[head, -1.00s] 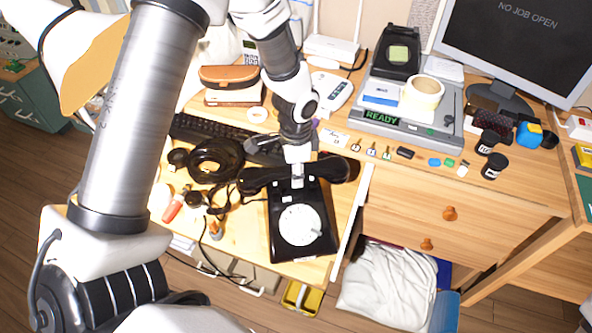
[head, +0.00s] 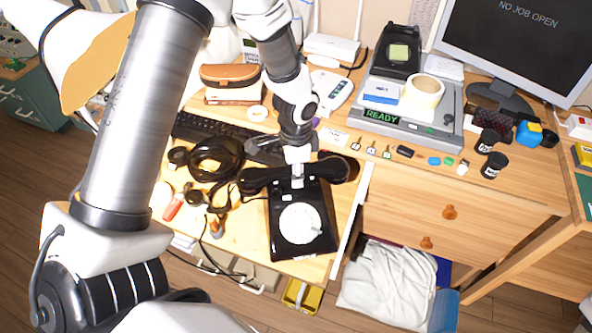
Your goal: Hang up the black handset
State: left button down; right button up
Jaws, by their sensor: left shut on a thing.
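The black dial phone (head: 288,238) with its pale round dial sits near the front edge of the wooden desk. The black handset (head: 332,170) lies crosswise at the phone's back end, over the cradle. My left gripper (head: 297,181) comes down from above and is shut on the middle of the handset. I cannot tell whether the handset rests fully in the cradle, since the gripper and handset hide it. My right gripper is not in view.
Left of the phone are a coiled black cable (head: 216,158), a red-handled tool (head: 176,204) and a dark keyboard (head: 222,131). A grey device with a READY display (head: 381,117) stands to the right. Several small items line the desk there.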

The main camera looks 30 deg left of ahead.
pick_arm(q)
jog(key=shift+f+b, duration=0.4)
jog(key=shift+f, duration=0.4)
jog(key=c, duration=0.7)
grip_release()
jog(key=shift+c, duration=0.2)
notch_tip(320, 180, up, 12)
jog(key=shift+r, duration=0.1)
